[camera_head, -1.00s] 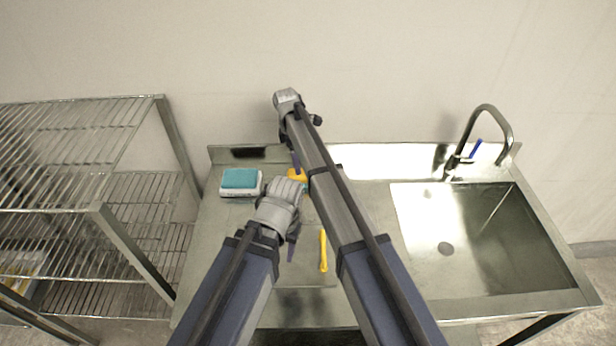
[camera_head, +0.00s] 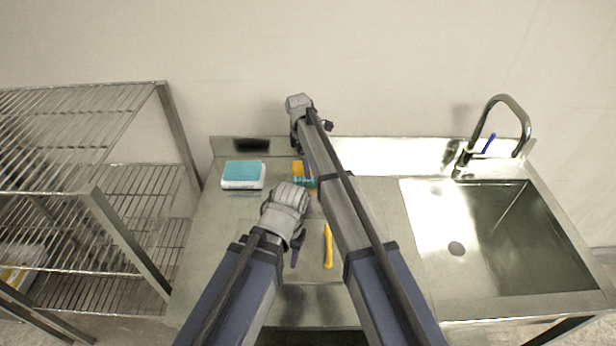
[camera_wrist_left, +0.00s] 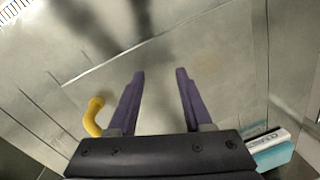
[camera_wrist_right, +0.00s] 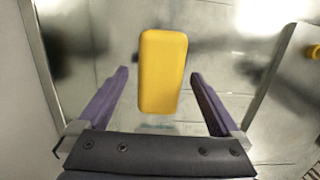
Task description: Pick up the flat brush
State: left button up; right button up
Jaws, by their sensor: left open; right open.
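A yellow block with teal on it (camera_head: 297,167) lies on the steel counter near the back, partly hidden by my right arm. In the right wrist view it is a plain yellow block (camera_wrist_right: 163,72) between the fingers. I cannot tell for sure whether it is the flat brush. A slim yellow handled tool (camera_head: 328,247) lies nearer the front and shows in the left wrist view (camera_wrist_left: 93,117). My right gripper (camera_wrist_right: 160,74) is open over the block, not closed on it. My left gripper (camera_wrist_left: 160,74) is open and empty above the counter, left of the slim tool.
A teal-and-white pack (camera_head: 243,175) lies at the counter's back left. A sink (camera_head: 470,235) with a tap (camera_head: 512,105) is at the right. A wire rack (camera_head: 90,195) stands at the left.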

pick_arm(q)
jog(key=shift+f+b, duration=0.3)
jog(key=shift+f, duration=0.35)
pick_arm(e)
jog(key=shift+f, duration=0.65)
jog(key=shift+r, duration=0.1)
grip_shut()
pick_arm(q)
jog(key=shift+r, duration=0.1)
jog(key=shift+r, duration=0.1)
pick_arm(e)
jog(key=shift+r, duration=0.1)
notch_tip(320, 180, up, 10)
jog(key=p, duration=1)
pick_arm(q)
notch_tip(320, 180, up, 10)
